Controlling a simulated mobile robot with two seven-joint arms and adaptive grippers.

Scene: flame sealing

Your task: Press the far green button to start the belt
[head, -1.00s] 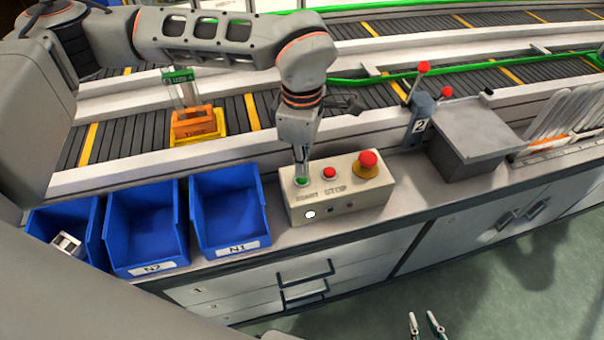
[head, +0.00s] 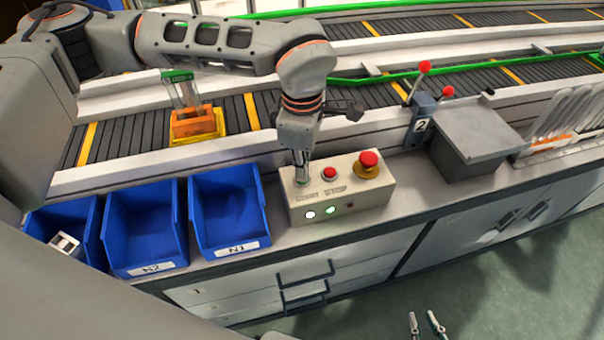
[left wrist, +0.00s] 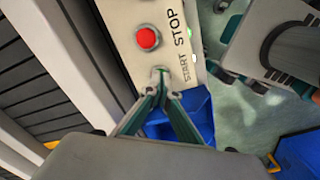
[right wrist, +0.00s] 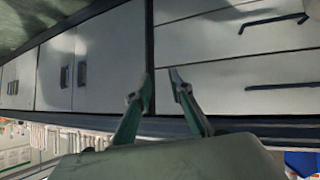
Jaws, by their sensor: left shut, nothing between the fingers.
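The cream control box (head: 370,195) stands on the counter, with START and STOP lettering on its top. My left gripper (head: 302,180) is shut and empty, pointing down with its fingertips on the START button spot at the box's left end. The green button is hidden under the fingertips. In the left wrist view the shut tips (left wrist: 160,75) meet the box beside the START lettering. The red stop button (head: 330,173) sits to the right. A green lamp (head: 330,210) on the box front is lit, beside a white lamp (head: 310,214). My right gripper (head: 427,324) is open and empty, low before the cabinets.
A red mushroom button (head: 368,160) on a yellow base is at the box's right end. Blue bins (head: 228,212) stand left of the box. An orange holder (head: 194,125) with clear tubes sits on the belt (head: 140,127) behind. A grey block (head: 475,140) stands right.

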